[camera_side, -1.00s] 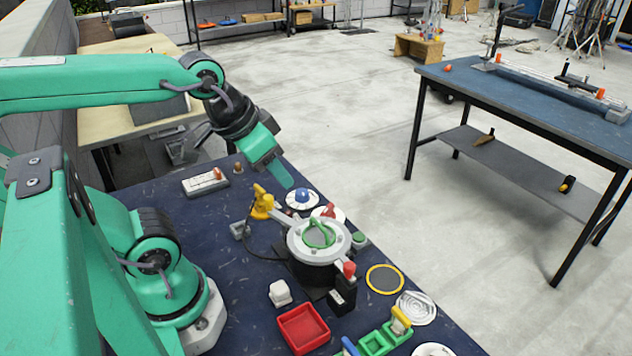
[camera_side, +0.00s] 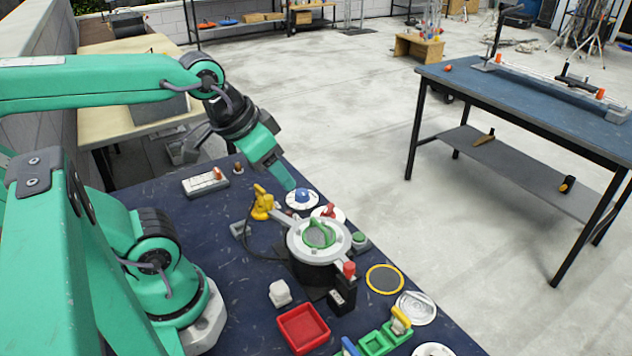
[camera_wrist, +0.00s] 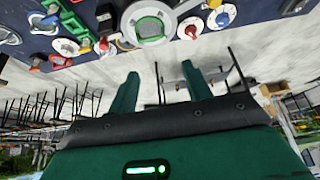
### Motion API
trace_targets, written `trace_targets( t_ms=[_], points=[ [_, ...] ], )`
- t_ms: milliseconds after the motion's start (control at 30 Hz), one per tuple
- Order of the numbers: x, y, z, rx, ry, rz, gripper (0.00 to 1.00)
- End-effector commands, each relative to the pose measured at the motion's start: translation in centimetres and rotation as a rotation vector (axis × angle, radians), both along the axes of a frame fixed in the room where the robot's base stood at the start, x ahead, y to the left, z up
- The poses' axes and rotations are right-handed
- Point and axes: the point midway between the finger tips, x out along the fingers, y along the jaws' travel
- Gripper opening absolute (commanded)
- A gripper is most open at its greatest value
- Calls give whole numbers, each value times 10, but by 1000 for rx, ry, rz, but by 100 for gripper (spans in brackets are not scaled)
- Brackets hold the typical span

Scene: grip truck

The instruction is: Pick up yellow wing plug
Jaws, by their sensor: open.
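A yellow piece with an upright wing-like grip (camera_side: 400,320) stands at the green tray (camera_side: 376,343) near the front right edge of the blue-topped bench in the side view. Another yellow piece (camera_side: 262,203) stands left of the round device, below my gripper in the picture. I cannot tell for certain which is the wing plug. My gripper (camera_side: 285,178) hangs above the bench's far edge, apart from both yellow pieces. In the wrist view my gripper (camera_wrist: 158,74) is open, with nothing between its fingers.
A round grey device (camera_side: 318,262) with a green handle stands mid-bench. A red tray (camera_side: 303,329), a white block (camera_side: 280,293), a blue knob (camera_side: 303,196) and a yellow-rimmed disc (camera_side: 384,279) lie around it.

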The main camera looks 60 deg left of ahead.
Motion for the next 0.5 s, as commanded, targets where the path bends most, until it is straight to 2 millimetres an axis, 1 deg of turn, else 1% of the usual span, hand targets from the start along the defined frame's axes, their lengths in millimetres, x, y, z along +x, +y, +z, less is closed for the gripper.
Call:
trace_targets(
  t_ms=[333, 500],
  points=[
    [0, 0, 0, -1, 1, 3, 56],
    [5, 6, -2, -5, 19, 34, 56]
  ],
)
